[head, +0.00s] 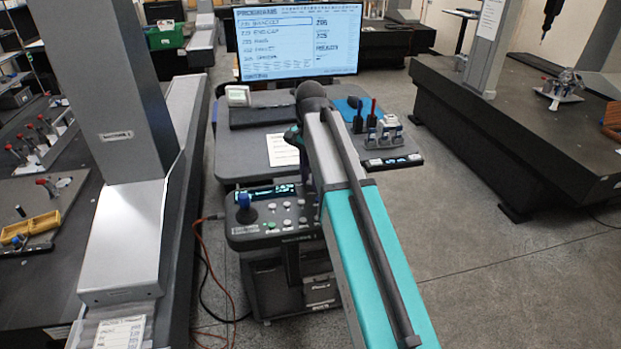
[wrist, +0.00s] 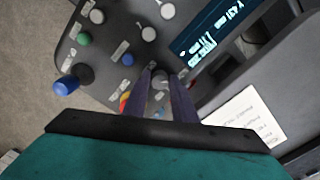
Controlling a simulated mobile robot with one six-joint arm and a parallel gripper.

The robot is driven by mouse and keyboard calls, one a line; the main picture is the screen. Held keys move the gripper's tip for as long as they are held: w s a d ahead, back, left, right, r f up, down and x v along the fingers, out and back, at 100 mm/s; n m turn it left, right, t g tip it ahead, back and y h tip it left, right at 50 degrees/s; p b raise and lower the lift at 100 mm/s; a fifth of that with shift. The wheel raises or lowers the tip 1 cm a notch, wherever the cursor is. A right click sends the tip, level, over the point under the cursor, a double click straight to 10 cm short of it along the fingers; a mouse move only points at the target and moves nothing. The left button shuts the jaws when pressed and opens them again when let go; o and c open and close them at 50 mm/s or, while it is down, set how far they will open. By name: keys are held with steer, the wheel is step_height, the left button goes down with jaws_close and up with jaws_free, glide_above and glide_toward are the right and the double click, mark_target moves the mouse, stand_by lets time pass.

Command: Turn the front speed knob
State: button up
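The control panel (head: 275,226) stands below the desk in the head view, with a blue-topped joystick (head: 244,208), several buttons and a lit display. In the wrist view the panel (wrist: 105,55) fills the upper middle. A small grey knob (wrist: 160,80) shows between the fingertips of my gripper (wrist: 160,75); it looks like the speed knob, but its label is not readable. The two fingers stand apart, one on each side of the knob. Whether they touch it is not clear. In the head view my arm hides the gripper and that knob.
The blue joystick also shows in the wrist view (wrist: 66,85), left of the fingers. A red and yellow button (wrist: 125,101) sits close to the left finger. A monitor (head: 298,42) stands behind the desk (head: 240,155). The floor (head: 490,260) at right is clear.

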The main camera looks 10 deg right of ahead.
mark_target(310, 183)
steer(key=o, duration=0.3)
steer(key=shift+r, duration=0.15)
steer(key=shift+r+b, duration=0.35)
steer(key=shift+r, duration=0.4)
step_height(310, 183, up, 12)
steer(key=p, duration=0.1)
steer(key=shift+s, duration=0.1)
stand_by(0.6)
